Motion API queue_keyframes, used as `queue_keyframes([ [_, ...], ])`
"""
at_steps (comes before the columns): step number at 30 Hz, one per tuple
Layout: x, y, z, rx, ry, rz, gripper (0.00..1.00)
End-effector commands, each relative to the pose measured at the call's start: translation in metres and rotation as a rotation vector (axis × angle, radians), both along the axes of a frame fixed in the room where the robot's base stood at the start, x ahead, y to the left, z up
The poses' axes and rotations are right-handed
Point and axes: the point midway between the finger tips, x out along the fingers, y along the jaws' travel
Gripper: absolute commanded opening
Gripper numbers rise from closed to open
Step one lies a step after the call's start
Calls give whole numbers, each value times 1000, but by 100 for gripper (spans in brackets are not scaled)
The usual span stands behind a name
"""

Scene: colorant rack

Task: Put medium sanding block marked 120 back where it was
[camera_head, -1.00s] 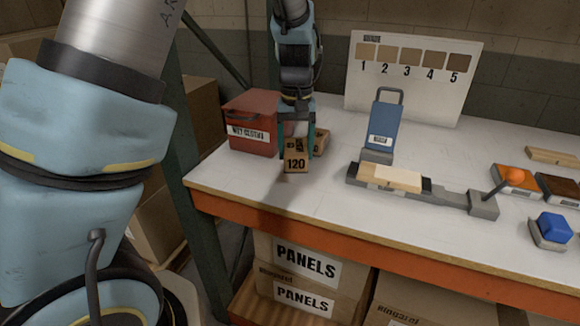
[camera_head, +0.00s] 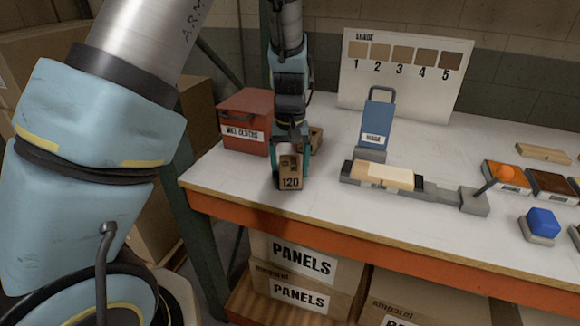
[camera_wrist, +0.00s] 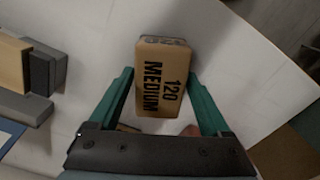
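The medium sanding block marked 120 (camera_head: 290,182) is a tan block, upright near the front left of the white bench. In the wrist view the block (camera_wrist: 160,80) shows "120 MEDIUM" between my two green fingers. My gripper (camera_head: 291,165) points down and is shut on it; in the wrist view my gripper (camera_wrist: 160,74) has a fingertip close against each side. The block's bottom is at or just above the bench top; I cannot tell whether it touches. Another tan block (camera_head: 316,137) stands behind my gripper, partly hidden.
A red lidded box (camera_head: 245,127) stands to the left and behind. A grey clamp fixture (camera_head: 440,192) with a light wood piece (camera_head: 388,176) is to the right. A blue holder (camera_head: 378,127) and shade board (camera_head: 400,75) stand behind. The bench's front edge (camera_head: 330,227) is close to the block.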

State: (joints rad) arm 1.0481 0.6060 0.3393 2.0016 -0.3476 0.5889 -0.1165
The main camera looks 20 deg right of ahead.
Motion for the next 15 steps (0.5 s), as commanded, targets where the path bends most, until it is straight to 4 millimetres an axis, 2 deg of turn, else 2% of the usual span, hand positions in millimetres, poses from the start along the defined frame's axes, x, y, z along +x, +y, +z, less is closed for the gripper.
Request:
queue_keyframes([
  [1, 0, 0, 0, 0, 0, 0, 88],
  [4, 0, 0, 0, 0, 0, 0, 98],
  [11, 0, 0, 1, 0, 0, 0, 98],
  [15, 0, -1, 9, -2, 0, -1, 98],
])
